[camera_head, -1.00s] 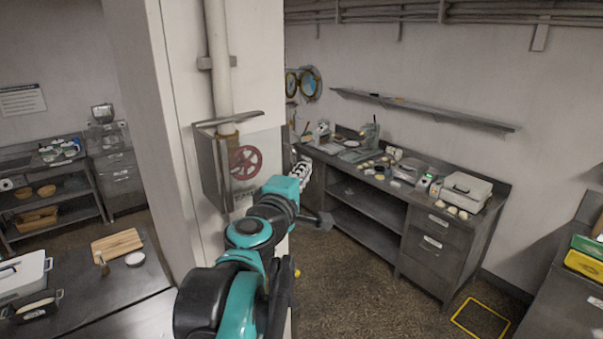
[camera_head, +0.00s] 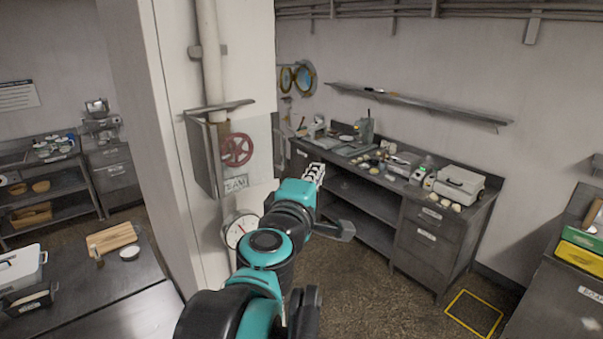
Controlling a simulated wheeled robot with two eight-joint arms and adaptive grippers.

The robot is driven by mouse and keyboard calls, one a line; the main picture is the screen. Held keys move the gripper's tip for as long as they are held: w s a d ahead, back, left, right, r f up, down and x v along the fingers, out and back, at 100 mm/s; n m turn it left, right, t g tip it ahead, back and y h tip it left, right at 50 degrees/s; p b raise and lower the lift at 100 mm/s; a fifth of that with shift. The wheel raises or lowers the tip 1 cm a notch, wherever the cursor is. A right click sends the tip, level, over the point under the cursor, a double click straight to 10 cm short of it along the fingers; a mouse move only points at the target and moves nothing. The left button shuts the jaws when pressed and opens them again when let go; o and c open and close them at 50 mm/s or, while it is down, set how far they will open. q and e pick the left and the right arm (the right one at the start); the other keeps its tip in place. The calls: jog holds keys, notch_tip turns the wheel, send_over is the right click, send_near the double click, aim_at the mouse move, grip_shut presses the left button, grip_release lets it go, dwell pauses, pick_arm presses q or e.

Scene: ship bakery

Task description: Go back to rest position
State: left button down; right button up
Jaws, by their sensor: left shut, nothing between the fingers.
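My left arm, teal and black, reaches up from the bottom centre. Its gripper (camera_head: 316,172) is shut and empty, held in the air in front of the steel counter (camera_head: 427,233) along the back wall. It looks apart from everything around it. My right gripper is out of view.
A white pillar with a pipe, a red valve wheel (camera_head: 236,149) and a round gauge (camera_head: 240,229) stands close to the left of my arm. A worktable with a cutting board (camera_head: 112,238) is at lower left. A yellow floor marking (camera_head: 473,314) lies at lower right.

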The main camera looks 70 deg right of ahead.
pick_arm(q)
jog(key=s+a, duration=0.2)
jog(key=s, duration=0.3)
jog(key=w+a+f+m+t+y+b, duration=0.35)
jog(key=w+a+f+b, duration=1.05)
jog(key=w+a+f, duration=0.8)
jog(key=w+a+f+t+y+b, duration=0.15)
jog(key=w+a+f+b, duration=0.25)
jog(key=a+f, duration=0.55)
jog(key=w+a+f+t+y+b, duration=0.1)
jog(key=w+a+f+y+b, duration=0.25)
jog(key=a+f, duration=0.55)
jog(key=s+a+f+y+b, duration=0.2)
jog(key=a+f+y+b, duration=0.1)
jog(key=a+f, duration=0.6)
jog(key=s+a+f+n+y+b, duration=0.1)
jog(key=s+a+f+y+b, duration=0.1)
jog(key=a+f, duration=0.8)
jog(key=s+a+f+n+y+b, duration=0.1)
jog(key=a+f+y+b, duration=0.3)
jog(key=a+f, duration=0.6)
jog(key=shift+s+a+g+b, duration=0.3)
jog(key=shift+s+a+b, duration=0.25)
jog(key=shift+b, duration=0.55)
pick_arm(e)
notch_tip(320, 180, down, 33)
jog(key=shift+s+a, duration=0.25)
